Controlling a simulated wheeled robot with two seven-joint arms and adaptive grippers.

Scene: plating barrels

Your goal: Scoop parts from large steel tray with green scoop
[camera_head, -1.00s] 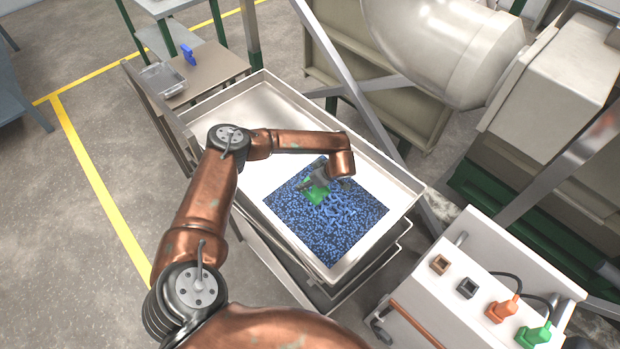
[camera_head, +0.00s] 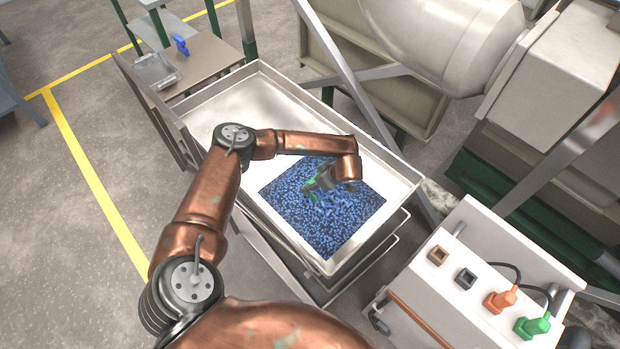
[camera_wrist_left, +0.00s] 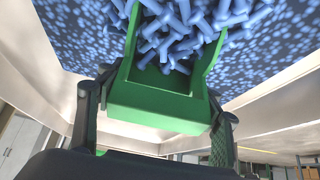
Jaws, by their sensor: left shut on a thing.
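The large steel tray (camera_head: 268,88) stands in the middle of the head view with a bed of small blue parts (camera_head: 335,222) in it. My left gripper (camera_head: 318,180) is over the parts, shut on the green scoop (camera_head: 312,190). In the left wrist view the green scoop (camera_wrist_left: 158,108) sits between the two fingers (camera_wrist_left: 155,128). Blue bolt-like parts (camera_wrist_left: 190,35) show at the scoop's open end and seem to lie in it. Whether the scoop's far edge touches the bed is hidden. My right gripper is in neither view.
A side table (camera_head: 215,62) at upper left carries a small steel tray (camera_head: 157,72) and a blue scoop (camera_head: 181,44). A white cart (camera_head: 420,285) with orange (camera_head: 499,299) and green (camera_head: 532,325) plugs stands at lower right. A metal strut (camera_head: 345,75) rises behind the large tray.

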